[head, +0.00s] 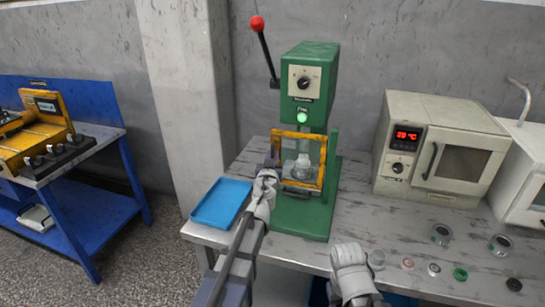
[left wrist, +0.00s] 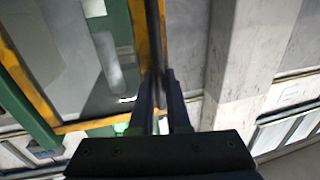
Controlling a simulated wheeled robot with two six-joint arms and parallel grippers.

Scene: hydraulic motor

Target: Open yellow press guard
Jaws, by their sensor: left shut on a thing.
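The green press (head: 317,75) stands on the grey table, with a red-knobbed lever at its upper left. Its yellow guard (head: 323,163) is a framed clear panel across the front and looks closed over the work space. A clear part stands behind the panel. My left gripper (head: 272,163) is at the guard's left edge. In the left wrist view its two dark fingers (left wrist: 160,88) are shut on a dark upright bar beside the yellow frame (left wrist: 138,35). My right gripper (head: 350,257) is low in front of the table; its fingers cannot be made out.
A blue tray (head: 221,203) lies left of the press. A beige oven (head: 437,148) stands to the right. Several small rings and caps (head: 460,274) lie at the front right. A blue bench (head: 75,165) stands at the far left.

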